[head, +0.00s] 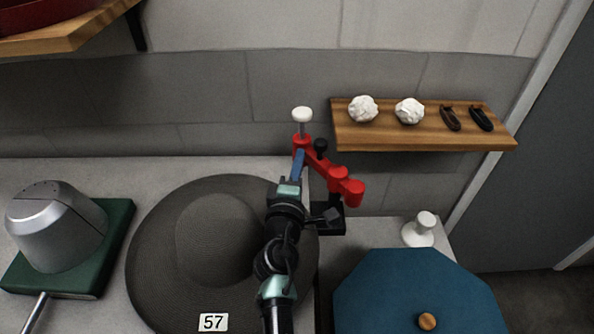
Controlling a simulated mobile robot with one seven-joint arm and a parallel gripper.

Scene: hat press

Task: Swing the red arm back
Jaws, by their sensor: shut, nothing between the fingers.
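The red arm (332,172) sits on a black post and base (330,218) at the back of the counter. It runs from its upper left end, under a white knob (302,114), down to a rounded red end at the lower right. My gripper (299,156) is shut, with nothing between its fingers. Its tips are at the left end of the red arm, just below the knob; I cannot tell whether they touch it. My arm hides part of the red arm's lower left side.
A grey hat (160,245) with a "57" tag lies beneath my arm. A silver dome (60,225) on a green base stands left. A blue octagonal lid (400,300) and a white knobbed piece (419,230) are right. A wooden shelf (425,138) holds white lumps and dark clips.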

